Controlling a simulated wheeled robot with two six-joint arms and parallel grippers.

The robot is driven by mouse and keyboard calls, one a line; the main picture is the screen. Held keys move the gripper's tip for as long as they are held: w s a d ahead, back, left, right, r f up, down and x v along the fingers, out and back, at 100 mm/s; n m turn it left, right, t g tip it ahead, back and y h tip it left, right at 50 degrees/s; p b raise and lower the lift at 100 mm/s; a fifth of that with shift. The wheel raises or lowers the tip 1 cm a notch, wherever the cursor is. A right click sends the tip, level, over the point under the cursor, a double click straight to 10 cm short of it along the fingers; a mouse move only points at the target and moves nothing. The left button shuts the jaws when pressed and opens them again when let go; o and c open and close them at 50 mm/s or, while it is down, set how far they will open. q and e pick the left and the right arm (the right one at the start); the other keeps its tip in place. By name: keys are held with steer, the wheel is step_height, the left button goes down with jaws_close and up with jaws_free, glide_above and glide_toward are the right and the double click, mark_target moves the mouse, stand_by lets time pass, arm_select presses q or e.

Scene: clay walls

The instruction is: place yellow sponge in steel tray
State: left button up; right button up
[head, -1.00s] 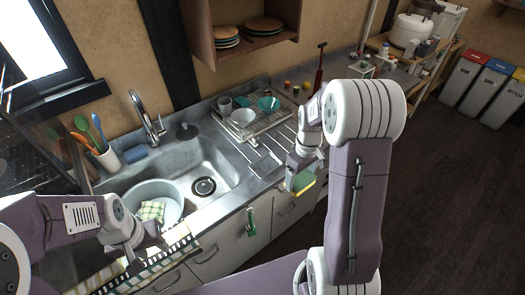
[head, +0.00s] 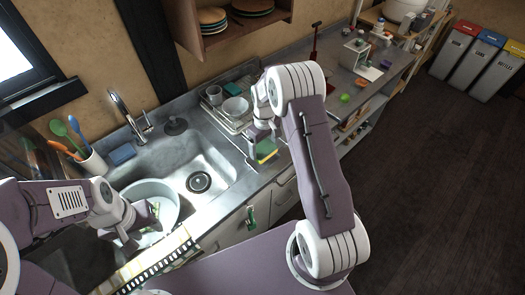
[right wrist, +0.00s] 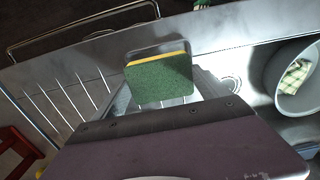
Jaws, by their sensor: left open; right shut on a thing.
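The yellow sponge (head: 266,149) has a green scouring face and is held by my right gripper (head: 262,141), above the steel drainboard near the counter's front edge. In the right wrist view the sponge (right wrist: 160,80) shows its green face with a thin yellow edge on top. The steel tray (right wrist: 157,49) shows as a rounded rim just behind the sponge, which hides most of it. I cannot tell whether they touch. In the head view my right arm largely covers the tray. My left gripper (head: 127,234) is open over the front of the sink.
A pale basin (head: 165,195) with a checked cloth stands in the sink (head: 215,160). A dish rack (head: 228,118) with bowls and cups is behind my right gripper. A blue sponge (head: 122,153) and a utensil cup (head: 94,162) are at the left. A green item hangs on the cabinet front.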

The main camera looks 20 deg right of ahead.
mark_target(263, 148)
steer(key=shift+w+a+f, duration=0.1)
steer(key=shift+w, duration=0.1)
steer(key=shift+s, duration=0.1)
step_height(263, 148, down, 4)
steer(key=shift+r+p, duration=0.2)
steer(key=shift+p, duration=0.1)
steer(key=shift+f, duration=0.25)
